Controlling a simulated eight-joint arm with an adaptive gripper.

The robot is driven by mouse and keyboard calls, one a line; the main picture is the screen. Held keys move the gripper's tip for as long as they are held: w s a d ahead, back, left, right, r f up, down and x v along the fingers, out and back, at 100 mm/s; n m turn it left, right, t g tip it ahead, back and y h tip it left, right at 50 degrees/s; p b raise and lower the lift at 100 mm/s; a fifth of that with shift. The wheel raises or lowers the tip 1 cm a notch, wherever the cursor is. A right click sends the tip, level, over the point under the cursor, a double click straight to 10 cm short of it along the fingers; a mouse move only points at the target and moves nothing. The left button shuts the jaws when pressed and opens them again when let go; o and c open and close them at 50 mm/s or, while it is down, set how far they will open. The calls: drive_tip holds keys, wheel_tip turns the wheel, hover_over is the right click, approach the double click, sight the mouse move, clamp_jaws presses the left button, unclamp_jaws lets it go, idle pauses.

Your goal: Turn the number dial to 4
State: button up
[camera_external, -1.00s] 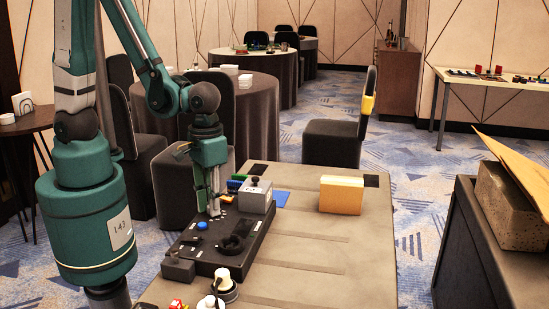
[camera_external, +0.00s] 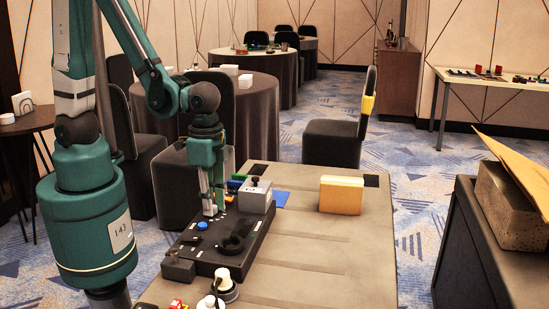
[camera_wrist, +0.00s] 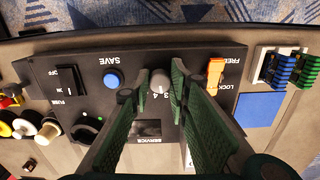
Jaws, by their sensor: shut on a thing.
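The number dial (camera_wrist: 160,80) is a small round grey knob on a black control panel (camera_wrist: 203,55) in the wrist view. Digits, including 3 and 4, show beside its lower right edge, upside down or tilted. I cannot make out clearly which number its mark meets. My gripper (camera_wrist: 157,82) is shut on the dial, with one green finger on either side. In the external view my gripper (camera_external: 211,209) points straight down at the panel's far left part, and its fingers hide the dial there.
A blue SAVE button (camera_wrist: 114,79) sits just left of the dial, and an orange FREE/LOCK switch (camera_wrist: 215,75) sits to its right. A black OFF/ON switch (camera_wrist: 65,80) lies farther left. A grey box (camera_external: 256,198) stands close right of my gripper.

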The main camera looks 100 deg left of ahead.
drive_tip(key=shift+m, duration=2.2)
drive_tip(key=o, duration=0.9)
drive_tip(key=shift+r, duration=0.2)
wheel_tip(320, 180, up, 12)
drive_tip(key=shift+f, duration=0.2)
drive_tip(key=shift+r, duration=0.15)
